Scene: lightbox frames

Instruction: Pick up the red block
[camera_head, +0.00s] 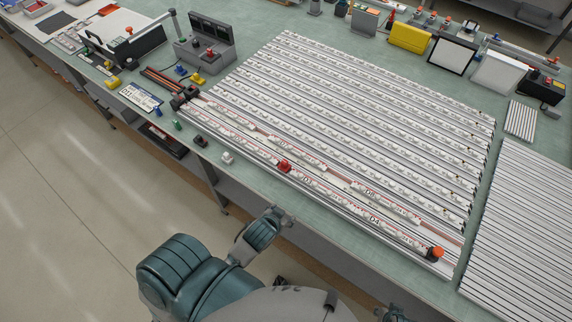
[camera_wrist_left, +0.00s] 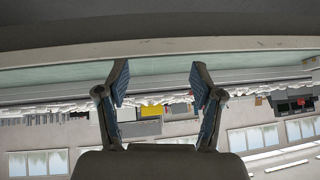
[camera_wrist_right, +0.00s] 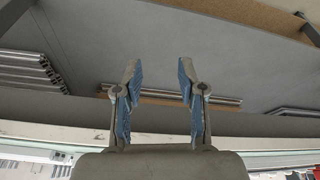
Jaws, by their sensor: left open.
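The red block (camera_head: 284,166) sits on the front part of the white lettered strips, near the table's front edge. It cannot be made out in either wrist view. My left gripper (camera_head: 284,215) is in front of the table edge, below the block in the picture and apart from it. In the left wrist view its two fingers (camera_wrist_left: 158,80) are spread with nothing between them. My right gripper (camera_head: 391,313) shows only partly at the bottom edge of the head view. In the right wrist view its fingers (camera_wrist_right: 159,72) are spread and empty.
The green table (camera_head: 245,182) bears a wide rack of white strips (camera_head: 340,110). An orange-topped piece (camera_head: 435,253) stands at its right front corner, and a small white block (camera_head: 227,158) near the front edge. A grey stand (camera_head: 205,45) and yellow box (camera_head: 410,38) stand farther back.

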